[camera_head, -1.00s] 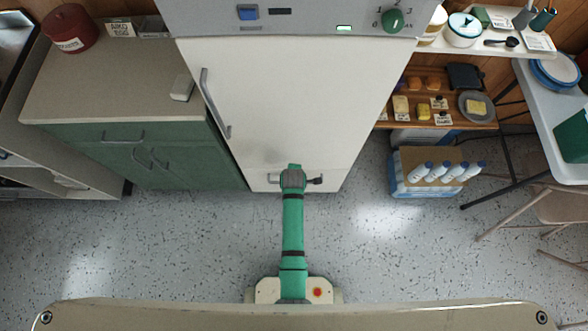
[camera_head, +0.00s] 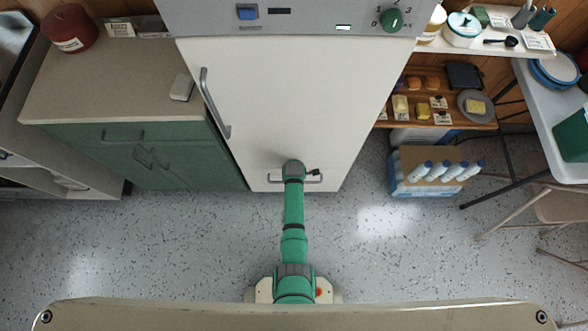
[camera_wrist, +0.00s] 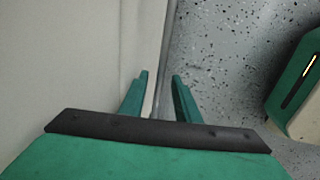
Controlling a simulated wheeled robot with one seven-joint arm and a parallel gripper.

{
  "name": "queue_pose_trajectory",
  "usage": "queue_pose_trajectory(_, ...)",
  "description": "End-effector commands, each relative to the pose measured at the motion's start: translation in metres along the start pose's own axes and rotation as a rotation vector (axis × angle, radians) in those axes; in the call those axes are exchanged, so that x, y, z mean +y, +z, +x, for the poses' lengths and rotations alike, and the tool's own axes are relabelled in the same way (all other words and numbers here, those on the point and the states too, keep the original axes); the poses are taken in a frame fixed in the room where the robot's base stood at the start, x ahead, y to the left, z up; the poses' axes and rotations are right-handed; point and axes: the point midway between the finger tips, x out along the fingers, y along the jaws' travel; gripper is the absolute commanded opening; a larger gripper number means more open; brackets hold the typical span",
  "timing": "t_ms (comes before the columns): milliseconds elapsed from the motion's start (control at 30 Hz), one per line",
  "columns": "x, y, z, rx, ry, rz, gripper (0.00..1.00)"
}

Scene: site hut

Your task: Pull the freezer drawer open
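The freezer drawer (camera_head: 257,183) is the white front at the foot of the tall white fridge and looks closed. Its grey bar handle (camera_head: 313,181) runs sideways low on the front, its middle hidden by my arm. My gripper points down at the handle; in the head view its fingers are hidden under my wrist. In the wrist view my gripper (camera_wrist: 160,75) has its two green fingers apart. A thin grey bar, apparently the handle (camera_wrist: 158,98), lies between them with gaps beside it. The pale drawer front (camera_wrist: 70,50) fills the left of that view.
A green cabinet (camera_head: 75,150) stands left of the fridge (camera_head: 290,90), which has a long upper door handle (camera_head: 214,105). A crate of bottles (camera_head: 405,185) stands on the floor to the right. Speckled floor (camera_head: 180,235) before the drawer is clear.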

Motion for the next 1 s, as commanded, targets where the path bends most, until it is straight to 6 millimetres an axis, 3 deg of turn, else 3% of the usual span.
queue_pose_trajectory(467, 0.0, 0.002, 0.012, -0.001, 0.0, 0.004, 0.29)
queue_pose_trajectory(500, 0.0, 0.002, 0.012, -0.001, 0.0, 0.004, 0.27)
queue_pose_trajectory(600, -0.001, 0.003, 0.012, -0.001, 0.0, 0.005, 0.03)
queue_pose_trajectory(633, 0.0, 0.003, 0.012, -0.001, 0.0, 0.006, 0.0)
queue_pose_trajectory(1000, -0.011, 0.001, 0.01, -0.001, -0.001, 0.003, 0.0)
